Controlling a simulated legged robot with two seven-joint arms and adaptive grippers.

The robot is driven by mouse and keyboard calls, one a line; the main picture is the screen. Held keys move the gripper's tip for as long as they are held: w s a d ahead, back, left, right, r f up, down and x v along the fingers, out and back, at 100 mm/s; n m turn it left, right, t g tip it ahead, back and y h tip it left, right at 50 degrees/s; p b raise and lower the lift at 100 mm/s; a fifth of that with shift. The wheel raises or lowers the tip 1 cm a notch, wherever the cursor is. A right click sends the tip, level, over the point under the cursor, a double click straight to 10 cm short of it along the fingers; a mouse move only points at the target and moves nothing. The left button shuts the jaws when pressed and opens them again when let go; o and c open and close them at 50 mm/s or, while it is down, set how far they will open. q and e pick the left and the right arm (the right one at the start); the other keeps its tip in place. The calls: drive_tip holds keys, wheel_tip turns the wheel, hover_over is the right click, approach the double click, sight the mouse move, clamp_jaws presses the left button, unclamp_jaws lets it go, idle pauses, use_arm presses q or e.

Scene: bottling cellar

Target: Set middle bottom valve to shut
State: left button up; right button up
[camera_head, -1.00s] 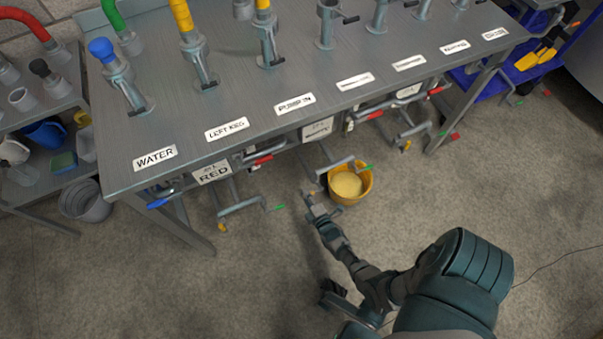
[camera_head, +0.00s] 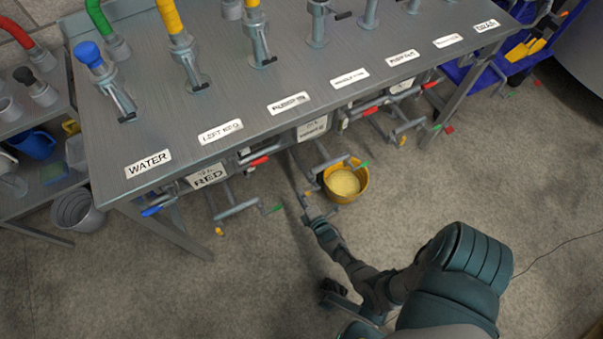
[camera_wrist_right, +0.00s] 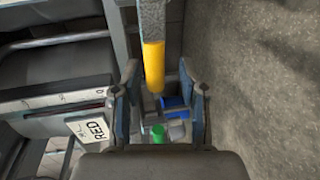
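Under the bench, the middle unit (camera_head: 313,128) has a low pipe ending in a small yellow handle (camera_head: 307,194). I take this as the middle bottom valve. In the right wrist view the yellow handle (camera_wrist_right: 153,66) hangs from a grey rod, between the fingers in the picture. My right gripper (camera_head: 308,214) is just in front of the handle. Its fingers (camera_wrist_right: 163,100) stand apart, with a gap to each side of the handle and no visible contact. Whether the handle is deep between the fingertips is hard to tell. My left gripper is out of view.
The labelled bench (camera_head: 235,105) overhangs the valves. A green-tipped handle (camera_head: 363,163) and a yellow bucket (camera_head: 346,184) are close right of my gripper. The RED unit (camera_head: 208,176) is to the left, with another yellow-tipped handle (camera_head: 219,230). The floor in front is open.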

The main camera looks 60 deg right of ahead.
drive_tip(key=shift+d, duration=0.1)
drive_tip(key=shift+s, duration=0.3)
drive_tip(key=v, duration=0.7)
drive_tip(key=shift+a, duration=0.25)
drive_tip(key=shift+w, duration=0.1)
